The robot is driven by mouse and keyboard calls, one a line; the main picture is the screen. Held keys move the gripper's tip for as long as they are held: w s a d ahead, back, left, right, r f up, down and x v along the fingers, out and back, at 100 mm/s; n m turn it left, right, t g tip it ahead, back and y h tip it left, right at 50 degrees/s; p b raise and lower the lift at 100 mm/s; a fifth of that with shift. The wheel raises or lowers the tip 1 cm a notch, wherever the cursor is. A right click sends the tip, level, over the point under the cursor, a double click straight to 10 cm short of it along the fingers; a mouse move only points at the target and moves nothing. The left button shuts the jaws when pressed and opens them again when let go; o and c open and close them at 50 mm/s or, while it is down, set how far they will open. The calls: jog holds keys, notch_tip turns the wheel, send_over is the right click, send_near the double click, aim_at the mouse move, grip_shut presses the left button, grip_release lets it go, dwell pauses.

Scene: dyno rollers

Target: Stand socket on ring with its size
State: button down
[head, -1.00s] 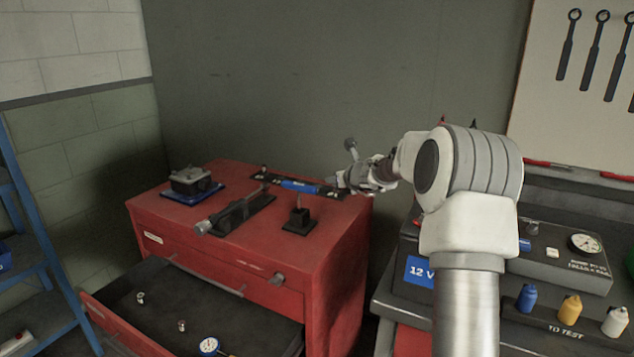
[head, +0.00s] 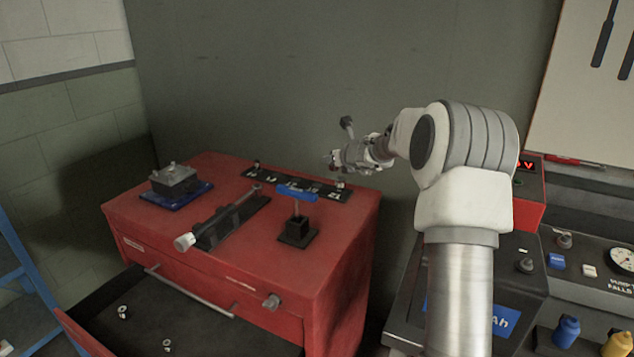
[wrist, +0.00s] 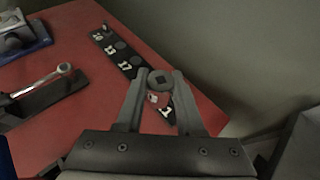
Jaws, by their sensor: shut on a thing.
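My gripper (wrist: 162,76) is shut on a grey socket (wrist: 159,84), whose round end with a square hole faces the wrist camera. In the head view my gripper (head: 334,161) is above the back right of the red cabinet top, over the right part of a black strip (head: 267,174). The strip (wrist: 122,60) carries dark rings with white size labels; 13 and 17 read in the wrist view. A small socket (wrist: 105,27) stands at its far end. A label close to the held socket is partly hidden by it and the fingers. The held socket's own size cannot be read.
On the cabinet top (head: 230,172) are a blue-handled T-shaped tool in a black stand (head: 297,232), a torque wrench on a dark holder (head: 228,222) and a grey part on a blue tray (head: 175,181). The open drawer (head: 140,315) holds small sockets. A grey wall stands behind.

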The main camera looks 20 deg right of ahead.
jog(key=p, duration=0.6)
send_over(318, 185)
notch_tip(318, 185, down, 7)
jog(key=shift+w+r, duration=0.1)
jog(key=shift+f+b, duration=1.25)
jog(key=shift+f, duration=0.75)
jog(key=shift+f, duration=0.25)
jog(key=c, duration=0.5)
grip_release()
jog(key=shift+c, duration=0.2)
jog(key=shift+r, duration=0.2)
